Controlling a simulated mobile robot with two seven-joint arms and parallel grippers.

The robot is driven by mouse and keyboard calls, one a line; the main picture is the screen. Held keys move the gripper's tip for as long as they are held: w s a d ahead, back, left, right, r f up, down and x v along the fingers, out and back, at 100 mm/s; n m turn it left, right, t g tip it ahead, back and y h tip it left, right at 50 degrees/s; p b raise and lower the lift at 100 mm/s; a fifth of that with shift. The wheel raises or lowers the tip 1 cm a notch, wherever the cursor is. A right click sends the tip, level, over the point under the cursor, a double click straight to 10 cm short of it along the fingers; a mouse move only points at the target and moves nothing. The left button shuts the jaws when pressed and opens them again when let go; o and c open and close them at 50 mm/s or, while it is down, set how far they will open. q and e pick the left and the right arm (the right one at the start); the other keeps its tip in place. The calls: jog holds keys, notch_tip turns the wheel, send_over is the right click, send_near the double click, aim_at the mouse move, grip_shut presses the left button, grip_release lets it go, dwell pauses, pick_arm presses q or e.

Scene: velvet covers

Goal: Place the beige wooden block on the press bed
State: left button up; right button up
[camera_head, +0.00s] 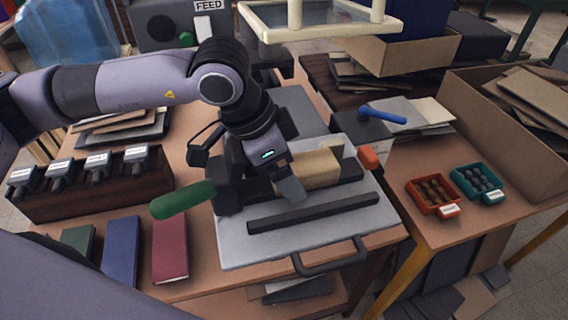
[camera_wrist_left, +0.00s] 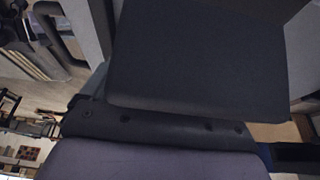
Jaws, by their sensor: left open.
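The beige wooden block (camera_head: 318,168) lies on the grey metal press bed (camera_head: 236,247), behind a dark bar (camera_head: 315,211). Its left end is partly hidden by my left gripper. My left gripper (camera_head: 262,192) is open and low over the bed at the block's left end; I cannot tell whether it touches the block. In the left wrist view a large dark part of the gripper fills the middle, and the space between the fingers is not clear. My right gripper is not in view.
A green handle (camera_head: 183,199) sticks out left of the bed, and an orange knob (camera_head: 369,157) is at its right. A dark pull handle (camera_head: 331,259) is at the front. A blue lever (camera_head: 383,114) stands behind. Red (camera_head: 433,195) and teal (camera_head: 477,183) trays lie right.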

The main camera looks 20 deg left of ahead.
pick_arm(q)
jog(key=v, duration=1.2)
jog(key=shift+r, duration=0.1)
